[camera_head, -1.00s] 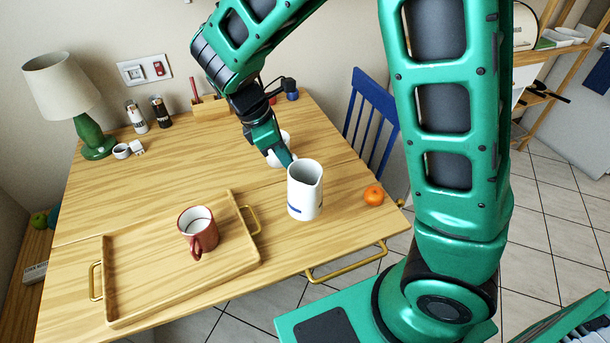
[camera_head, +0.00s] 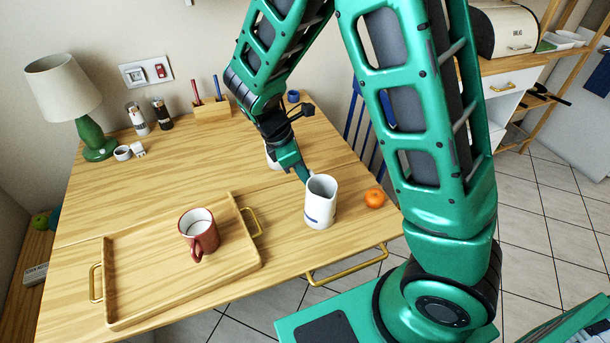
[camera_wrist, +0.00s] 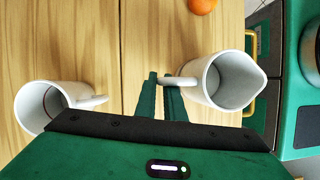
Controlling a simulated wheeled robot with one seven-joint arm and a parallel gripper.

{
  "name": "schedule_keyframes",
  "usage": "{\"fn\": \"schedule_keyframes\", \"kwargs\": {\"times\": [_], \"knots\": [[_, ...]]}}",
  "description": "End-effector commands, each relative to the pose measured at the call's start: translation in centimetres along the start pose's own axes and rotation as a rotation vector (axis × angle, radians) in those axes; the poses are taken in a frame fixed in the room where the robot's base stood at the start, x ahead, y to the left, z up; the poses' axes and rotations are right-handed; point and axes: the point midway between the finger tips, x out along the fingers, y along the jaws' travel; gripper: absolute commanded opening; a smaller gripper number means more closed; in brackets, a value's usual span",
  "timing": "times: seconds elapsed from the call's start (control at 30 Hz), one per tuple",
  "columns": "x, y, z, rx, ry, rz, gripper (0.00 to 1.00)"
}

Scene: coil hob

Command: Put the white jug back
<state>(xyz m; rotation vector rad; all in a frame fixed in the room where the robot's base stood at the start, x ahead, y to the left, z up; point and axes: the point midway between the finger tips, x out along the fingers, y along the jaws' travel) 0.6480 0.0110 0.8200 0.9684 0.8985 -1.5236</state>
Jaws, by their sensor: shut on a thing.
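The white jug (camera_head: 320,204) with a blue band is near the right end of the wooden table, between the tray and the orange. My gripper (camera_head: 303,176) is shut on its handle, coming from the back left. In the wrist view the jug (camera_wrist: 236,80) is to the right of my fingers (camera_wrist: 167,82), its spout pointing right and its inside looking empty. I cannot tell whether its base touches the table. A second white vessel with a handle (camera_wrist: 50,106) stands to the left in the wrist view; in the head view my gripper mostly hides it.
An orange (camera_head: 374,198) lies close to the right of the jug. A wooden tray (camera_head: 120,262) with a red mug (camera_head: 199,234) is at the left front. A lamp (camera_head: 92,135), shakers (camera_head: 137,119) and a pen holder (camera_head: 211,108) line the back. The table's middle is clear.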

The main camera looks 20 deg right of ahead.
Motion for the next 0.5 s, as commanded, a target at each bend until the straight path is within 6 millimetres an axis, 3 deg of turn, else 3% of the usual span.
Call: {"fn": "schedule_keyframes", "kwargs": {"times": [0.13, 0.2, 0.23, 0.5], "knots": [[0.12, 0.02, -0.04, 0.0, 0.0, 0.0, 0.0], [0.12, 0.02, -0.05, 0.0, 0.0, 0.0, 0.23], [0.12, 0.01, -0.05, 0.0, 0.0, 0.0, 0.28], [0.09, 0.02, -0.02, 0.0, 0.0, 0.0, 0.28]]}}
